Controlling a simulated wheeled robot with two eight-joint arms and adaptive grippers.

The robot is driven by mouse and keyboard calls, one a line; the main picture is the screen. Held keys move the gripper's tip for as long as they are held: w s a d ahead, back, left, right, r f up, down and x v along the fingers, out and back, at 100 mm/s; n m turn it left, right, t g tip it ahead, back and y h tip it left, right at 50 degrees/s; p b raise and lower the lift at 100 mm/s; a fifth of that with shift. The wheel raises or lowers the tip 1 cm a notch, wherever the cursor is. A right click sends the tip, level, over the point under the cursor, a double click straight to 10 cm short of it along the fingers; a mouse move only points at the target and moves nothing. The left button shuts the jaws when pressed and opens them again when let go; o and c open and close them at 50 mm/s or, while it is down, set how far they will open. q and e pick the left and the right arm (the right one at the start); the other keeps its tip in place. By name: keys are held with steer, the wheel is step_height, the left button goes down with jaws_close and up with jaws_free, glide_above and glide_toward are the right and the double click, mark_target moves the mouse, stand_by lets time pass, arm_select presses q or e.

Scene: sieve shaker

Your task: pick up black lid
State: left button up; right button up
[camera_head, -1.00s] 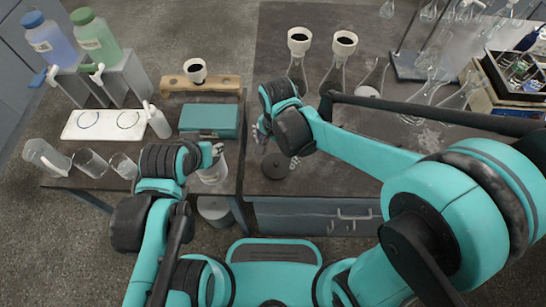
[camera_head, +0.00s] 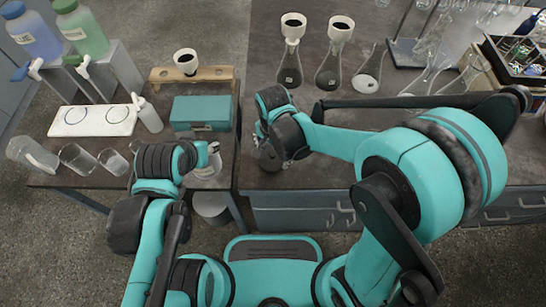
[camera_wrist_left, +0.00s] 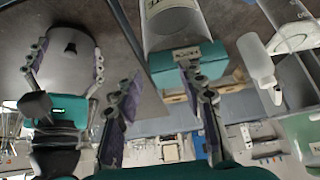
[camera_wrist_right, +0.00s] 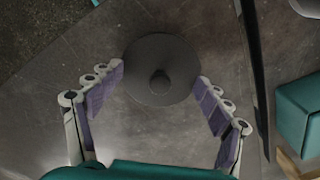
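The black lid (camera_wrist_right: 158,52) is a dark round disc with a small knob in its middle, lying flat on the dark bench top. In the head view the lid (camera_head: 269,160) is partly hidden by my right gripper (camera_head: 260,133). The right gripper (camera_wrist_right: 158,74) is open, its two fingers on either side of the lid and apart from the knob. The lid also shows in the left wrist view (camera_wrist_left: 68,62). My left gripper (camera_wrist_left: 162,84) is open, its fingertips close to a clear beaker (camera_wrist_left: 176,22); whether they touch it I cannot tell.
A teal box (camera_head: 200,113) and a white wash bottle (camera_head: 149,114) stand on the left bench. A white plate (camera_head: 88,121) and several beakers (camera_head: 77,158) are further left. Flasks with black-topped funnels (camera_head: 292,62) stand behind the right gripper. A narrow gap separates the benches.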

steer(key=c, duration=0.3)
steer(key=shift+s, duration=0.1)
